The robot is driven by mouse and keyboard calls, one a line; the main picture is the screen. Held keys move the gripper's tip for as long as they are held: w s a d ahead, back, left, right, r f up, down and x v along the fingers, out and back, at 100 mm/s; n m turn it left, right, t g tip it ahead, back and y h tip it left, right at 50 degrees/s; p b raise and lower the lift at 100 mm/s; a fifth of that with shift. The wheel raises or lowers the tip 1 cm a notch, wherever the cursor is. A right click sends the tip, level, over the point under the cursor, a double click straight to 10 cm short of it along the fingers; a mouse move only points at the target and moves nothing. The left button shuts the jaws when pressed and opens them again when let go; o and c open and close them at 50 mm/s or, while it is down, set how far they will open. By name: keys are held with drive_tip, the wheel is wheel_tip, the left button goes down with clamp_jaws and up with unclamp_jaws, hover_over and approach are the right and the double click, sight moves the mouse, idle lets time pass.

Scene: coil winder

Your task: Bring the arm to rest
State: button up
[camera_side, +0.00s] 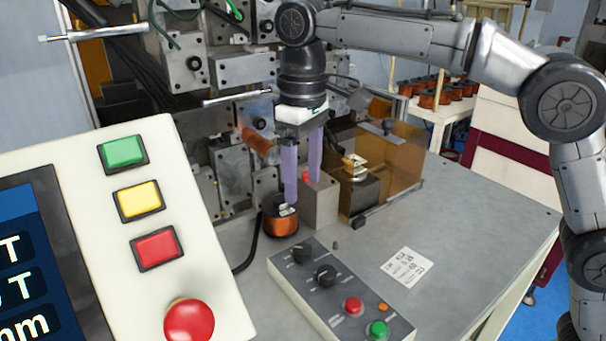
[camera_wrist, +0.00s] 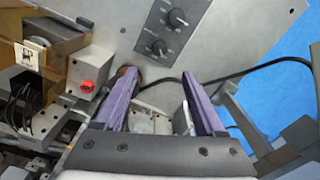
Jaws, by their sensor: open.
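My gripper (camera_side: 303,180) has two purple fingers that point down, apart and with nothing between them. In the side view it hangs over the grey bench beside the winding machine, with the left finger in front of or just above a copper coil (camera_side: 281,222). In the wrist view the gripper (camera_wrist: 163,85) is also open, and the coil (camera_wrist: 127,72) shows only in part behind the left finger. I cannot tell whether the finger touches the coil.
A grey box with a red button (camera_side: 320,203) stands right beside the fingers. An amber guard (camera_side: 398,160) is behind it. A control box (camera_side: 340,295) and a printed label (camera_side: 407,267) lie in front. A large button panel (camera_side: 140,230) fills the left foreground. The bench's right side is clear.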

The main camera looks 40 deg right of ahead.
drive_tip(key=s+d+r+m+t, duration=0.1)
drive_tip(key=s+d+r+m, duration=0.1)
drive_tip(key=s+d+r, duration=0.35)
drive_tip(key=s+d+r+m+t, duration=0.1)
drive_tip(key=s+d+r+t, duration=0.1)
drive_tip(key=s+d, duration=0.6)
drive_tip(key=s+d+f+t, duration=0.1)
drive_tip(key=s+d+f, duration=0.2)
drive_tip(key=s+f, duration=0.3)
drive_tip(key=s+d+f+m+t, duration=0.1)
drive_tip(key=s+d+f, duration=0.2)
drive_tip(key=s+f, duration=0.3)
wheel_tip(320, 180, down, 4)
drive_tip(key=shift+d+r+m+t, duration=0.25)
drive_tip(key=shift+m+t, duration=0.05)
